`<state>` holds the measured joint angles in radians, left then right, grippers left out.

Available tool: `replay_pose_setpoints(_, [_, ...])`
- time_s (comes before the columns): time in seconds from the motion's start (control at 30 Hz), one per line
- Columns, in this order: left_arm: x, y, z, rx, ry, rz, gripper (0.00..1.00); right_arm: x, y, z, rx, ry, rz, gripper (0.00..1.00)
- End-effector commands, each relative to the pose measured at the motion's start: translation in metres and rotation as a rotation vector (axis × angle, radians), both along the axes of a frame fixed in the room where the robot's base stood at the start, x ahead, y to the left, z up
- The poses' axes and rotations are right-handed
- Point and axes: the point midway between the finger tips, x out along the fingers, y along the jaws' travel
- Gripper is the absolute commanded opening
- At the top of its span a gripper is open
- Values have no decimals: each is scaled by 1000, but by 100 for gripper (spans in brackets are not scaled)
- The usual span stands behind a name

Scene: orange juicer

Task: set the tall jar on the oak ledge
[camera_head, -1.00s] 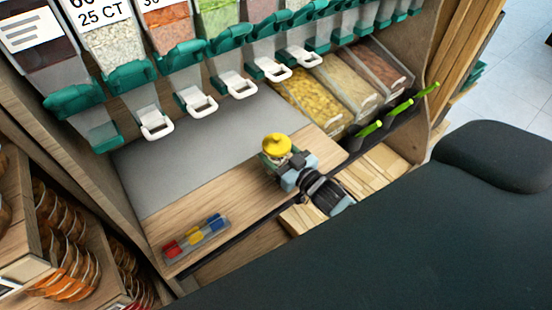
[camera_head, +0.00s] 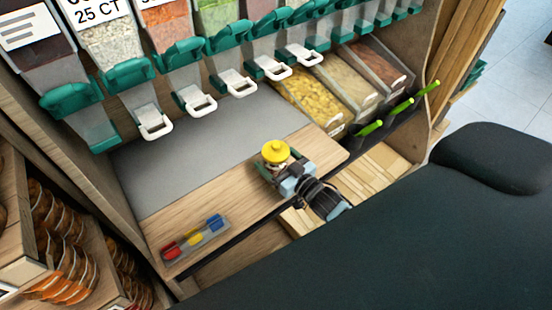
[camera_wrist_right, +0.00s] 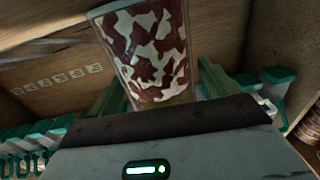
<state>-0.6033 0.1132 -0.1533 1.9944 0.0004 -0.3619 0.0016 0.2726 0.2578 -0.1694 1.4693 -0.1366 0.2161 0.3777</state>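The tall jar (camera_head: 275,153) has a yellow lid and stands roughly upright in the head view, over the front part of the oak ledge (camera_head: 225,205). In the right wrist view the jar (camera_wrist_right: 150,50) is clear, with dark red and cream patches. My right gripper (camera_head: 281,167) has its green fingers on either side of the jar and appears shut on it. The fingers also show in the right wrist view (camera_wrist_right: 160,90). The jar's base is hidden behind the gripper in the head view, so I cannot tell whether it touches the ledge. My left gripper is not in view.
A small rack with red, yellow and blue pieces (camera_head: 195,238) lies at the ledge's left end. A grey panel (camera_head: 200,150) lies behind the ledge. Dispensers with white handles (camera_head: 237,83) hang above it. Clear bins (camera_head: 310,105) stand to the right.

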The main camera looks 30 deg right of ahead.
Motion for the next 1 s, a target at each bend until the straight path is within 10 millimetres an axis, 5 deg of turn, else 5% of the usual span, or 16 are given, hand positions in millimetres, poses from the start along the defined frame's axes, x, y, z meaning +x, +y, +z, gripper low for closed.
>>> replay_pose_setpoints(0.37, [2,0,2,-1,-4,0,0,-8,-2,3,0,1,0,84])
replay_pose_setpoints(1.0, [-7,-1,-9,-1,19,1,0,-110,-25,2,0,2,0,84])
